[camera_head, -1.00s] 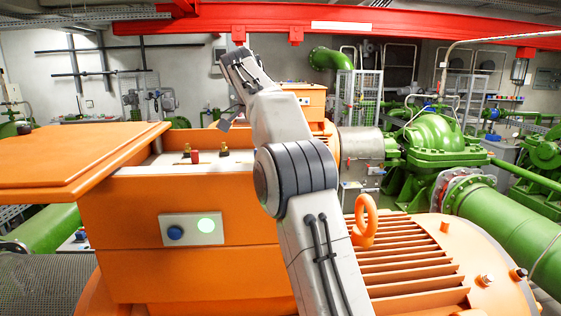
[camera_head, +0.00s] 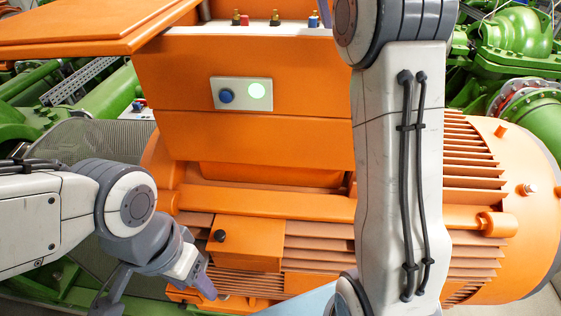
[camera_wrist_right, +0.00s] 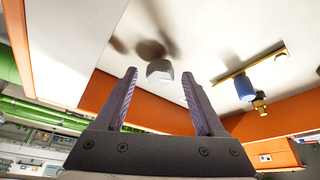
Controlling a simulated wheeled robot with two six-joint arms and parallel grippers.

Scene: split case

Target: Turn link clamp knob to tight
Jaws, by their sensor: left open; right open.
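In the right wrist view, a blue knob (camera_wrist_right: 244,88) sits by a thin brass bar (camera_wrist_right: 252,65) on a pale panel. My right gripper is outside that view. My left gripper (camera_head: 160,291) is open and empty, low at left.
An orange lid (camera_head: 75,32) juts out at upper left. The finned motor body (camera_head: 475,180) lies below and right. Green pipes (camera_head: 105,98) stand behind.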

